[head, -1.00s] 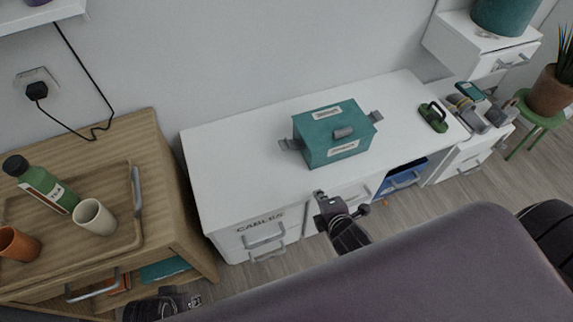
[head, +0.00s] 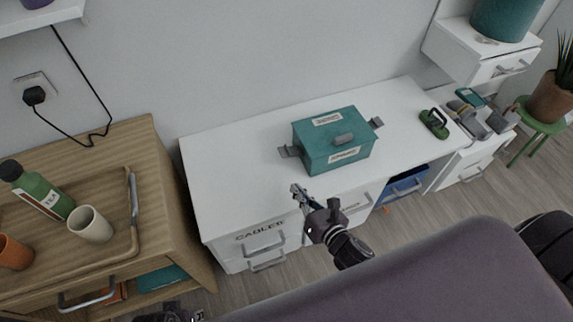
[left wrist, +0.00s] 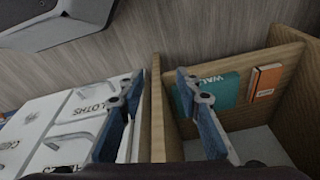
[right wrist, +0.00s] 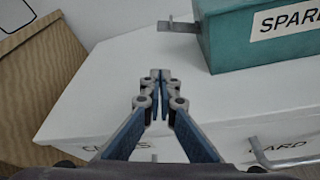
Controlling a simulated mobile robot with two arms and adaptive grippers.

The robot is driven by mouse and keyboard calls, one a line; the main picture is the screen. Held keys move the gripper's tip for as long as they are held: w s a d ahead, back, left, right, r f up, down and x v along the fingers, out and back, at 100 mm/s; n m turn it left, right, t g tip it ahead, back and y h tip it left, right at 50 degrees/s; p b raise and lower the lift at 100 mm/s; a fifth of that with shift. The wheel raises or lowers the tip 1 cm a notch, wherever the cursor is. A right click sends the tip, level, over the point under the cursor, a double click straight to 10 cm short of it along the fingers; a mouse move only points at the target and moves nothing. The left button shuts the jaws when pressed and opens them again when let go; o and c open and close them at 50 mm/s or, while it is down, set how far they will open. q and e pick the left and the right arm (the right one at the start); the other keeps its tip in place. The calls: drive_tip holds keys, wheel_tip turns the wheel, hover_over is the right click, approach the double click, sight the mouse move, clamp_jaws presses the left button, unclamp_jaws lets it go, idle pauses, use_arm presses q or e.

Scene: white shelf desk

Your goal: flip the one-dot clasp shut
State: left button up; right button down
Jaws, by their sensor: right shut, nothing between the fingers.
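A teal lidded box (head: 312,158) stands on the white desk top. A grey clasp sticks out from its left side (head: 288,151) and another from its right side (head: 376,122); I cannot make out dots on either. The left-side clasp also shows in the right wrist view (right wrist: 180,26), sticking out level from the box (right wrist: 222,45). My right gripper (head: 297,190) is shut and empty, in front of and below the left-side clasp, apart from it. Its closed tips (right wrist: 160,76) show in the right wrist view. My left gripper (left wrist: 160,76) is open and empty, away from the box.
A green tool (head: 434,122) lies on the desk's right end. A wooden cabinet at left carries a tray (head: 125,235) with a bottle (head: 45,190) and cups (head: 90,224). The desk top left of the box is clear.

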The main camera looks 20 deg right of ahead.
sight(283, 178)
drive_tip(key=shift+w, duration=0.1)
